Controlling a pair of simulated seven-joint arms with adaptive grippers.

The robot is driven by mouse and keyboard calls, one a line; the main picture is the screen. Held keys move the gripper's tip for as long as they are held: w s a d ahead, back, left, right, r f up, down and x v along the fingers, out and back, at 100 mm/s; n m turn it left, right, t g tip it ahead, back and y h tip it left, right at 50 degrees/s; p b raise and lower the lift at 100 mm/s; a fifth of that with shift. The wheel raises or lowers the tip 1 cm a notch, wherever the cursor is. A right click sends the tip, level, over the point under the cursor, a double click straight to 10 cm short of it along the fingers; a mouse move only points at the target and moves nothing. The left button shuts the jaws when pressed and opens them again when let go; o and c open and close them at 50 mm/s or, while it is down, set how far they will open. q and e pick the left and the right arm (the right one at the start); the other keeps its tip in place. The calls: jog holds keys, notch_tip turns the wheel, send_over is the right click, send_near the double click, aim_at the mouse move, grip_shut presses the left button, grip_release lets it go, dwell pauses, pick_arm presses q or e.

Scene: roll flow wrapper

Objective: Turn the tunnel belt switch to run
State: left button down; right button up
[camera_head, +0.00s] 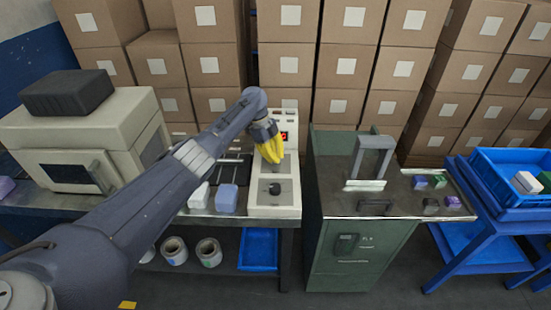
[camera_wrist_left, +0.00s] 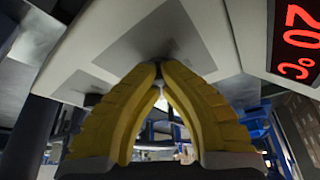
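A cream control box (camera_head: 274,208) stands on the bench in the middle. A black knob (camera_head: 274,188) sits on a grey plate on its top. My left gripper (camera_head: 276,160) has yellow fingers and is over the box, behind the black knob. In the left wrist view its fingertips (camera_wrist_left: 160,68) meet close to a grey plate, at a dark spot. Whether a small switch is between them is hidden. My right gripper is not in view.
A cream machine (camera_head: 90,125) stands left, with a purple block (camera_head: 227,198) beside the control box. A green cabinet (camera_head: 355,240) with a grey arch (camera_head: 372,155) stands right. A blue tray (camera_head: 500,195) is further right. Stacked cartons (camera_head: 290,65) fill the back.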

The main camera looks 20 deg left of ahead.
pick_arm(q)
jog(key=c, duration=1.1)
grip_release()
jog(key=v, duration=1.2)
